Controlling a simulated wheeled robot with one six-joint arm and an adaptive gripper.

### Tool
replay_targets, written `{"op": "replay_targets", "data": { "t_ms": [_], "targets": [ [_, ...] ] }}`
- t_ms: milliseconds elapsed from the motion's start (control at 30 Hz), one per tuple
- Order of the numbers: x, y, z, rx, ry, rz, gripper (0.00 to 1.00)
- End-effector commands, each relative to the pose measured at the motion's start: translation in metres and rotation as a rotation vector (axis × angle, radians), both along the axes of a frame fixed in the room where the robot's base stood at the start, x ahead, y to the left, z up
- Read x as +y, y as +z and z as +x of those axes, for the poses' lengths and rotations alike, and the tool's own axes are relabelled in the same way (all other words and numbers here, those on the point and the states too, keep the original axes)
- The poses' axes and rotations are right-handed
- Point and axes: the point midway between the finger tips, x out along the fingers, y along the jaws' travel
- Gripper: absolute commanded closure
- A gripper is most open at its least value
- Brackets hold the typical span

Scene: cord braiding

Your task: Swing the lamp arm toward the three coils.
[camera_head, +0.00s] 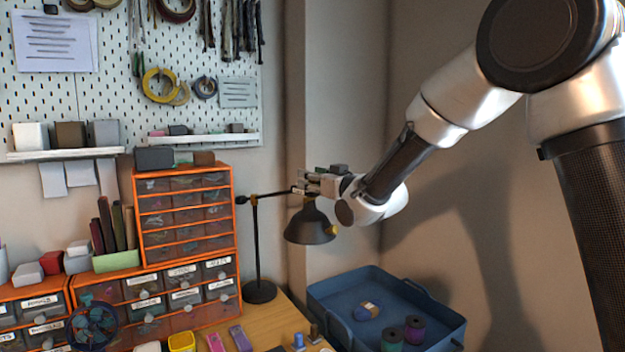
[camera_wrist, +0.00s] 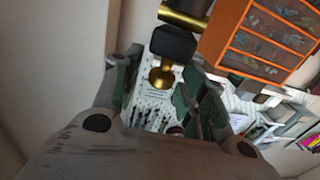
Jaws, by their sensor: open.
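The black desk lamp stands at the drawers' right, with its round base (camera_head: 260,292) on the wooden table. Its thin arm (camera_head: 275,194) reaches right, and its shade (camera_head: 310,226) hangs near the blue tray's left side. My gripper (camera_head: 316,183) is open at the arm's outer end, just above the shade. In the wrist view my gripper (camera_wrist: 158,95) has its fingers apart, with a brass and black lamp part (camera_wrist: 162,74) near the tips; contact cannot be told.
The blue tray (camera_head: 330,290) is at the table's right, below the shade. Orange drawer units (camera_head: 138,212) stand left of the lamp. A wall corner (camera_head: 340,100) rises behind my gripper.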

Motion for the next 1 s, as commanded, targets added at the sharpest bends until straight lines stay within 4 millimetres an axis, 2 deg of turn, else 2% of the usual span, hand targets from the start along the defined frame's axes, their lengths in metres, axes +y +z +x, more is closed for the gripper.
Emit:
{"op": "replay_targets", "data": {
  "t_ms": [300, 533, 833, 1000],
  "targets": [
    [0.002, 0.0, 0.003, 0.001, -0.001, -0.001, 0.58],
    [0.002, 0.0, 0.003, 0.001, -0.001, -0.001, 1.0],
    [0.004, 0.0, 0.001, 0.001, -0.009, -0.001, 1.0],
    [0.014, 0.001, -0.009, 0.001, -0.05, 0.002, 1.0]
  ]
}}
